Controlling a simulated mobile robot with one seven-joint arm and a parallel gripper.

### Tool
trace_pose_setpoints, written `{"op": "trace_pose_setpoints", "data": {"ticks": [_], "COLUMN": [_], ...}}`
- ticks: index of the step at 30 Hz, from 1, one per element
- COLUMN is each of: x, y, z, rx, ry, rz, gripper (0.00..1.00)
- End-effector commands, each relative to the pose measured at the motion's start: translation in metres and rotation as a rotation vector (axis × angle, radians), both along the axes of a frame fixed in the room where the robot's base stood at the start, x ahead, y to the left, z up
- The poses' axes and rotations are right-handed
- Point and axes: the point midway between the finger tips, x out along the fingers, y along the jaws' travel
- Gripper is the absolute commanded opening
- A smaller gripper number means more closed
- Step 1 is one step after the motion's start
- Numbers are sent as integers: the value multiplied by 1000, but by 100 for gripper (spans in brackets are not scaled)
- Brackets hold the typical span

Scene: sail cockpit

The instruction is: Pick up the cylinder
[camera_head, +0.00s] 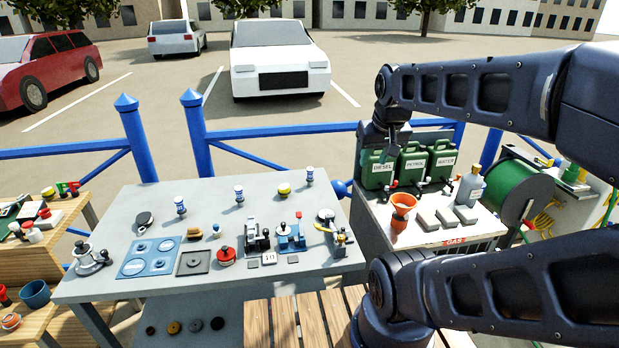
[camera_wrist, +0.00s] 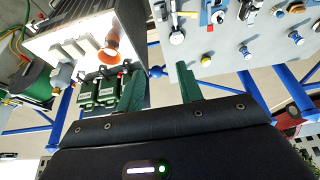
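No single thing is clearly marked as the cylinder. A grey capped bottle (camera_head: 469,187) stands at the right end of the white gas-labelled unit; it also shows in the wrist view (camera_wrist: 62,75). Small blue-and-white cylindrical pieces stand upright on the grey table, such as one piece (camera_head: 180,207), another piece (camera_head: 239,194) and a third piece (camera_head: 310,175). My gripper (camera_wrist: 160,70) is open, its two green fingers apart with nothing between them. It is clear of the bottle and the small pieces.
The grey table (camera_head: 130,285) carries several fittings, a blue plate (camera_head: 148,258) and small mechanisms. Green jerrycans (camera_head: 412,163), an orange funnel (camera_head: 402,206) and a green hose reel (camera_head: 522,190) crowd the right. Blue railing (camera_head: 270,134) runs behind. The table's back left is mostly clear.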

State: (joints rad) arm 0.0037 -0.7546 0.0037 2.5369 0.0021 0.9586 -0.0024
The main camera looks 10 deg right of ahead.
Motion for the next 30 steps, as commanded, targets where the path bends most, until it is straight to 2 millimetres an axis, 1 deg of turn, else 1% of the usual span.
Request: {"op": "trace_pose_setpoints", "data": {"ticks": [5,6,8,9,17,20,23,26,30], "x": [0,0,0,0,0,3,12,24,46], "y": [0,0,0,0,0,-2,-6,-13,-22], "z": [0,0,0,0,0,-2,-7,-14,-23], "rx": [0,0,0,0,-2,-23,-81,-170,-312], "ry": [0,0,0,0,1,17,56,114,193], "rz": [0,0,0,0,1,18,61,128,231], "gripper": [36,38,50,54,54,54,54,54,54]}}
